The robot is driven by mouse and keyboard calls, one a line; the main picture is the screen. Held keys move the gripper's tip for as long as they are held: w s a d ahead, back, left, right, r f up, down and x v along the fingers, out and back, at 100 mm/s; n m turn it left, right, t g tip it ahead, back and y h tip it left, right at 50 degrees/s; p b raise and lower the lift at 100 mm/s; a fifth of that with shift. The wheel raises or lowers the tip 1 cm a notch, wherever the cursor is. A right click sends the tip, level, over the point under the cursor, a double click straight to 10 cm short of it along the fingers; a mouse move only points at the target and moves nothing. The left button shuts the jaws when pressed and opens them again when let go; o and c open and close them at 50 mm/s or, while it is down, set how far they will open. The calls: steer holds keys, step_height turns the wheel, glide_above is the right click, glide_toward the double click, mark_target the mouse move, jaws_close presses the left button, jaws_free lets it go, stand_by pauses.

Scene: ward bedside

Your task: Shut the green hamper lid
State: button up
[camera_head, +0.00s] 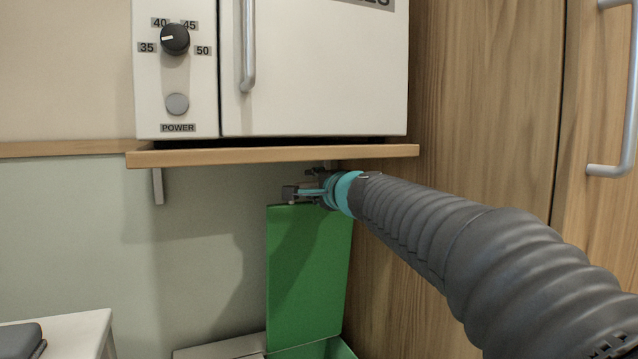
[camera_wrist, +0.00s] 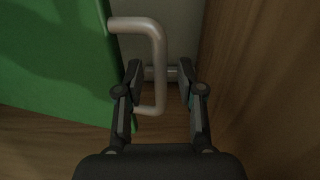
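The green hamper lid (camera_head: 308,275) stands upright, open, below the wooden shelf. Its panel fills the left of the wrist view (camera_wrist: 50,60). A pale grey D-shaped handle (camera_wrist: 159,50) projects from the lid's edge. My gripper (camera_wrist: 159,72) is open, with its two fingers apart. In the wrist view the handle's long bar lies between the fingers, with gaps on both sides; I cannot tell how deep it sits. In the head view my gripper (camera_head: 300,183) is at the lid's top edge. The green hamper (camera_head: 342,348) shows only at the bottom edge.
The wooden shelf (camera_head: 270,155) carrying a white cabinet (camera_head: 315,80) is close above my gripper. A wooden cupboard (camera_head: 480,110) with a metal handle (camera_head: 620,130) stands at right. A white table (camera_head: 75,330) is at lower left.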

steer(key=shift+w+a, duration=0.15)
steer(key=shift+w, duration=0.2)
